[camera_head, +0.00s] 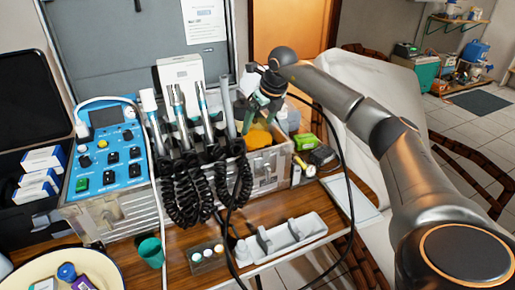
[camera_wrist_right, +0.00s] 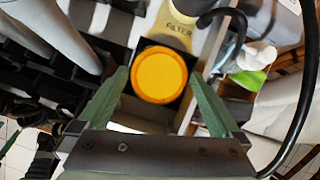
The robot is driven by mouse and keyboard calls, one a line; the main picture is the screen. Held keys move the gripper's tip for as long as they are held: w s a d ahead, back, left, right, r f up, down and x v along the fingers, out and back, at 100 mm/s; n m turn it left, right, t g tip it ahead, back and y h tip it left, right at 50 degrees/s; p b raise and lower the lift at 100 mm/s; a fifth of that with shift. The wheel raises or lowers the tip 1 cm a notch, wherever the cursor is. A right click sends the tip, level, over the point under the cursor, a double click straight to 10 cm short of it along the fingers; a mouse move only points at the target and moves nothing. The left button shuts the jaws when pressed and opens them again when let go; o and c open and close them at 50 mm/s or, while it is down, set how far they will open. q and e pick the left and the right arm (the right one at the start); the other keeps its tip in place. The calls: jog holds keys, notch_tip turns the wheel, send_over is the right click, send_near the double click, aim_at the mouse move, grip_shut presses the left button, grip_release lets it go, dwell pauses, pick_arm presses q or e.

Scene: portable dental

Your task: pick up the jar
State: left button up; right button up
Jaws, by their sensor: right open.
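The jar is probably the thing with the round yellow-orange lid (camera_wrist_right: 159,74), seen from above in the right wrist view inside a dark compartment. In the head view its yellow top (camera_head: 259,137) shows in the right part of the metal case; its body is hidden. My right gripper (camera_head: 261,115) is above the case, close over the yellow top. In the wrist view its two green fingers (camera_wrist_right: 158,88) are spread, one to each side of the lid, with nothing held. I cannot tell how far the fingertips are above the lid. My left gripper is not in view.
Upright dental handpieces (camera_head: 180,115) with coiled black cords stand left of the yellow top. A blue control unit (camera_head: 107,150) is farther left. A green-and-black box (camera_head: 307,143) and gauge sit right. A black cable hangs past the gripper. A white tray (camera_head: 285,240) lies in front.

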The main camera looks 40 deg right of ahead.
grip_shut()
jog(key=shift+w+r, duration=0.1)
jog(key=shift+r, duration=0.05)
dwell(0.8)
